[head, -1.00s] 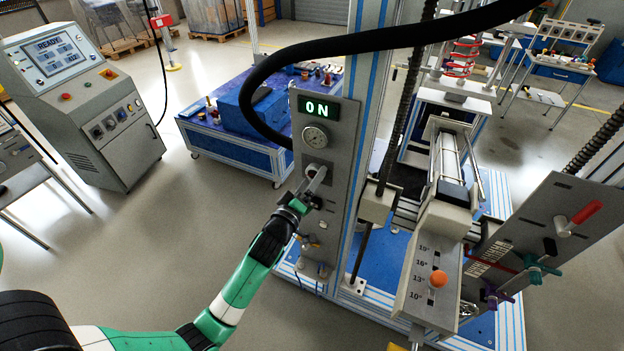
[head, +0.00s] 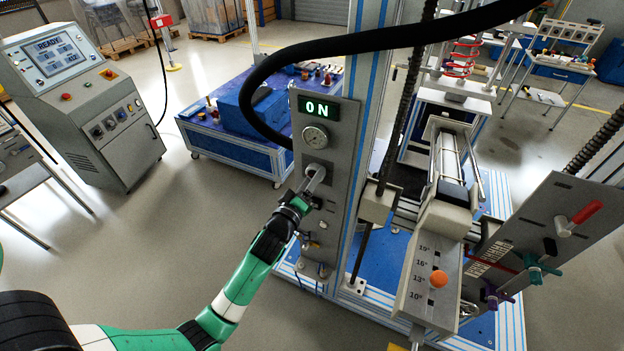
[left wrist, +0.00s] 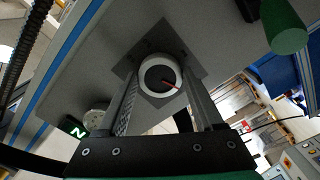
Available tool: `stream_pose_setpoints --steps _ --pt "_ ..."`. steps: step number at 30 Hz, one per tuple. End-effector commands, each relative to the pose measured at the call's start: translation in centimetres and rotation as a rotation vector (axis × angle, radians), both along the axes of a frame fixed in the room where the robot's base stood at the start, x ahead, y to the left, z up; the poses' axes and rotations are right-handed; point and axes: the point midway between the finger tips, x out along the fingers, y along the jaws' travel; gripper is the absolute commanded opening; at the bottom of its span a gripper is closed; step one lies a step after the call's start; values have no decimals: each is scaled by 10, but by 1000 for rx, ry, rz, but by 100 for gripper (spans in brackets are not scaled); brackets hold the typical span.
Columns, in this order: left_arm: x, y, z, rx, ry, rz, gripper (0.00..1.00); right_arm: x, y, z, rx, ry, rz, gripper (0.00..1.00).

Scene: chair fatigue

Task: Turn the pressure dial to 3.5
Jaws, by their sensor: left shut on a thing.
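The pressure dial (left wrist: 158,76) is a round knob with a pale rim, dark face and red pointer line, on a square plate of the grey upright panel (head: 340,205). In the left wrist view its pointer slants to the lower right. My left gripper (head: 316,172) is shut on the dial, one finger on each side, and hides most of it in the head view. A round white gauge (head: 315,136) sits just above it; its reading is too small to tell. A lit green "ON" display (head: 317,108) is above the gauge. My right gripper is not in view.
A thick black hose (head: 380,40) arcs over the panel. Small fittings sit lower on the panel, below my gripper. An angle scale with an orange knob (head: 438,279) stands to the right. A control console (head: 85,105) showing "READY" stands at the left. The floor between is clear.

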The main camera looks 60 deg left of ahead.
Motion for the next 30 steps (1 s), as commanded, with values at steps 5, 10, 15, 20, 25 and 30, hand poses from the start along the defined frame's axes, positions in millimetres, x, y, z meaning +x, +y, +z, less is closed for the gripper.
stream_pose_setpoints --steps 5,10,15,20,25,30 --pt "0 0 0 34 27 0 13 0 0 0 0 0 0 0" --pt "0 0 0 106 84 0 13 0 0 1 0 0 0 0" --pt "0 0 0 212 168 -1 13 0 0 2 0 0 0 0" --pt "0 0 0 331 262 -1 13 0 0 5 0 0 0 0" --pt "-1 1 0 457 365 -1 13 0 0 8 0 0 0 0" --pt "-1 1 1 583 464 -1 13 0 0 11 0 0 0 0"
